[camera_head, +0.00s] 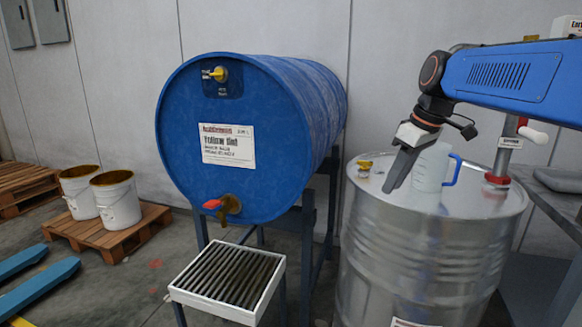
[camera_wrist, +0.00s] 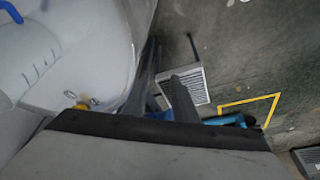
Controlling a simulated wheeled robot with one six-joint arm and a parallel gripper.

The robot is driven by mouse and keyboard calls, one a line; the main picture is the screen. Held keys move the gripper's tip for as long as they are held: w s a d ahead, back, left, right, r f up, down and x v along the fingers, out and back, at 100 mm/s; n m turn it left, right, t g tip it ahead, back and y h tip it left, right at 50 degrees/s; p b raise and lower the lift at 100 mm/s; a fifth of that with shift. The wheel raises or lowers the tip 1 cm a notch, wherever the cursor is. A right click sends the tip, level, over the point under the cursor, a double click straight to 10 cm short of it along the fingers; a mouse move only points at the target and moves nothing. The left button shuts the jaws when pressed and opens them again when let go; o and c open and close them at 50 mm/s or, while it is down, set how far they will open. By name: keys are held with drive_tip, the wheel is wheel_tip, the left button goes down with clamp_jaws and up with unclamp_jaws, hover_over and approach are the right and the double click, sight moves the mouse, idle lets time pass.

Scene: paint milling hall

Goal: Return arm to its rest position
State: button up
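My gripper (camera_head: 391,186) hangs from my blue arm on the right of the head view, its dark fingers pointing down and left. It is above the top of the silver drum (camera_head: 430,250), just left of a translucent jug (camera_head: 431,168) with a blue handle. In the wrist view my gripper (camera_wrist: 168,62) shows two dark fingers with a gap between them and nothing held. The jug also shows at the left of the wrist view (camera_wrist: 28,60), outside the fingers. Whether the fingers touch the drum is not clear.
A blue drum (camera_head: 240,150) lies on a dark stand, its red-handled tap above a slatted white tray (camera_head: 230,282). A red-based fixture (camera_head: 497,178) stands on the silver drum's right side. White buckets (camera_head: 117,199) stand on a pallet at left. A grey table (camera_head: 545,190) is at right.

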drive_tip(key=s+d+f+m+t+h, duration=0.1)
drive_tip(key=s+f+m, duration=0.3)
drive_tip(key=s+f, duration=0.6)
drive_tip(key=s+d+f+m+t+h, duration=0.1)
drive_tip(key=s+d+f+m, duration=0.2)
drive_tip(key=s+f, duration=0.8)
drive_tip(key=s+m, duration=0.1)
drive_tip(key=s, duration=0.3)
drive_tip(key=shift+s+f, duration=0.15)
drive_tip(key=shift+s, duration=0.2)
